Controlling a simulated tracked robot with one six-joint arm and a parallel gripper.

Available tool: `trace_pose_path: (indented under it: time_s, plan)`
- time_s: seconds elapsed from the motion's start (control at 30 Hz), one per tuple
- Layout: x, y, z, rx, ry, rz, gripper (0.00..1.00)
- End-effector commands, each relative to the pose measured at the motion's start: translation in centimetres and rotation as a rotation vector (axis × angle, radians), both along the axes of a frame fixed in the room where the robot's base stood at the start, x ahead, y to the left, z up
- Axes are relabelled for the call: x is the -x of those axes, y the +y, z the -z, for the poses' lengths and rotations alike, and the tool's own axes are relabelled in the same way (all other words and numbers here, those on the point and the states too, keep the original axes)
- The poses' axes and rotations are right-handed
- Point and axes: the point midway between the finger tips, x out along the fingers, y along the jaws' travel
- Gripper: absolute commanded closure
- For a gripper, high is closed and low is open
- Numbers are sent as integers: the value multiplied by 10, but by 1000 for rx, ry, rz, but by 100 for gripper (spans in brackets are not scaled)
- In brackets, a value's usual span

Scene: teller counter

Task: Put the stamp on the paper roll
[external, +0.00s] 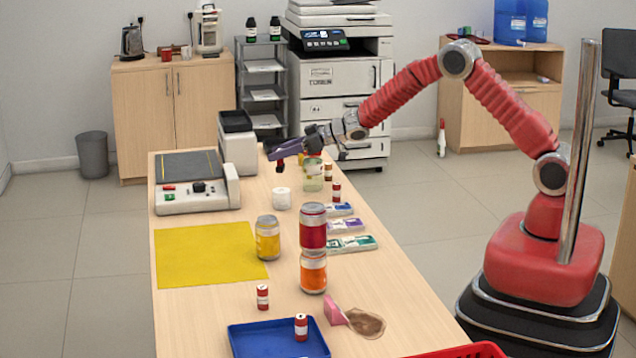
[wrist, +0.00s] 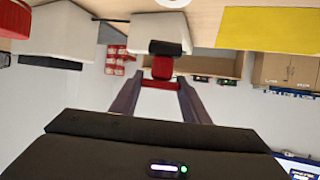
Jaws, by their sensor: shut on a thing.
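My gripper (external: 284,148), with purple fingers, is over the far part of the counter. In the wrist view my gripper (wrist: 157,84) is shut on the stamp (wrist: 163,66), which has a red handle and a black block at its outer end. The stamp (external: 280,164) is small and dark red in the external view, held above the counter. The paper roll (external: 281,199) is a short white cylinder standing on the counter, lower and nearer the camera than the stamp, apart from it. A white round edge at the top of the wrist view may be the roll.
A greenish jar (external: 313,180) stands right of the roll, under my wrist. Stacked red and orange cans (external: 313,250), a yellow can (external: 267,240) and a yellow mat (external: 205,255) are nearer. A counting machine (external: 195,190) is at left. A blue tray (external: 265,342) is in front.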

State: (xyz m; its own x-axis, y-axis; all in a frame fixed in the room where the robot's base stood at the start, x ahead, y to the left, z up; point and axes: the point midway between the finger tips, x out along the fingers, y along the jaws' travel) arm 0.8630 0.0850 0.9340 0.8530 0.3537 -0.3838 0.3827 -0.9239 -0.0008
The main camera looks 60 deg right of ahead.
Motion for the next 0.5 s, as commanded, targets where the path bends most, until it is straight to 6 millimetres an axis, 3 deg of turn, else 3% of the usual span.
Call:
trace_pose_path:
  time_s: [0.03, 0.2, 0.5]
  plan:
    - [0, 0, 11, -1, 3, 1, 81]
    - [0, 0, 26, 0, 0, 0, 81]
    - [0, 0, 27, 0, -1, 0, 81]
